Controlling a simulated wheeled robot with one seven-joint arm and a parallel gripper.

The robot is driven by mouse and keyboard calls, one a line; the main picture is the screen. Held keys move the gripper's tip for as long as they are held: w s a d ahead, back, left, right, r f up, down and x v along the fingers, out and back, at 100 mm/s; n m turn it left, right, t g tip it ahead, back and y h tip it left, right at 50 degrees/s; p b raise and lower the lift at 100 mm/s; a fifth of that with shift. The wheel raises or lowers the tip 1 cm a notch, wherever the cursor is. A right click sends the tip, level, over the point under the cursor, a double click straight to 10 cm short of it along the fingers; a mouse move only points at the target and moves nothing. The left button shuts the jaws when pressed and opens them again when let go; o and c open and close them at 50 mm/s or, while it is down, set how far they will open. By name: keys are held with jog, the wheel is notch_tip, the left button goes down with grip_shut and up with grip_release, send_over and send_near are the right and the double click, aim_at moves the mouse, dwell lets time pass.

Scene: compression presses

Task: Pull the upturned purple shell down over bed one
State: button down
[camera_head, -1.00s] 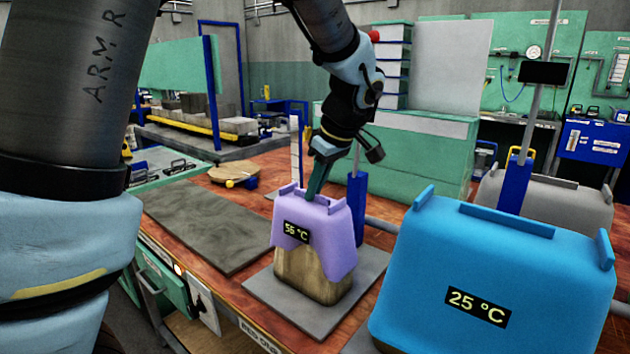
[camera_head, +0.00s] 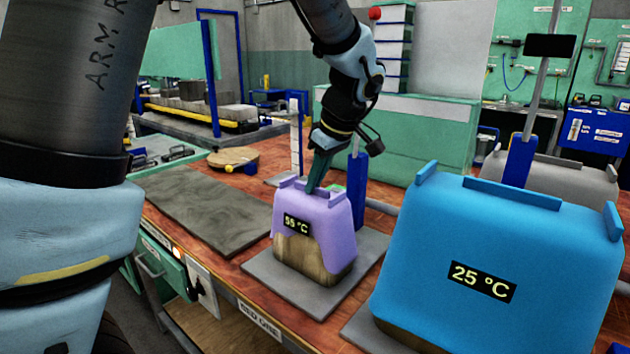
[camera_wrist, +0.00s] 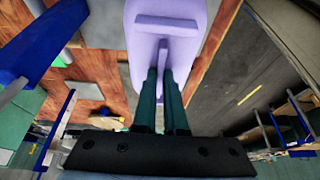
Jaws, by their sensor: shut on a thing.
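The purple shell (camera_head: 328,222) sits opening down over a wooden block (camera_head: 300,255) on bed one, a grey plate (camera_head: 272,282). Its front edge is uneven and leaves the lower part of the block bare. Its front display reads 55 °C. My gripper (camera_head: 314,188) reaches down from above and is shut on the shell's top rib. In the wrist view, my gripper's fingers (camera_wrist: 163,72) close on the rib of the purple shell (camera_wrist: 200,50). The fingertips' exact contact is partly hidden in the head view.
A large blue shell (camera_head: 500,235) reading 25 °C stands close on the right. A grey slab (camera_head: 205,212) lies to the left. A blue post (camera_head: 357,190) stands right behind the purple shell. A label reads BED ONE (camera_head: 260,321).

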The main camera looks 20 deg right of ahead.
jog(key=shift+f+b, duration=0.4)
jog(key=shift+f, duration=0.1)
jog(key=c, duration=0.9)
grip_release()
jog(key=b+v, duration=0.1)
jog(key=v, duration=0.9)
jog(key=shift+s+r, duration=0.2)
jog(key=shift+r, duration=0.15)
jog(key=a+f+m, duration=0.2)
jog(key=a+f, duration=0.4)
jog(key=a, duration=0.4)
jog(key=a+f+m+g+h, duration=0.1)
jog(key=a+f, duration=0.4)
jog(key=a, duration=0.6)
jog(key=a+f+m+g+h+p, duration=0.1)
jog(key=a+f+m, duration=0.3)
jog(key=a, duration=0.7)
notch_tip(320, 180, down, 3)
jog(key=shift+s+r, duration=0.2)
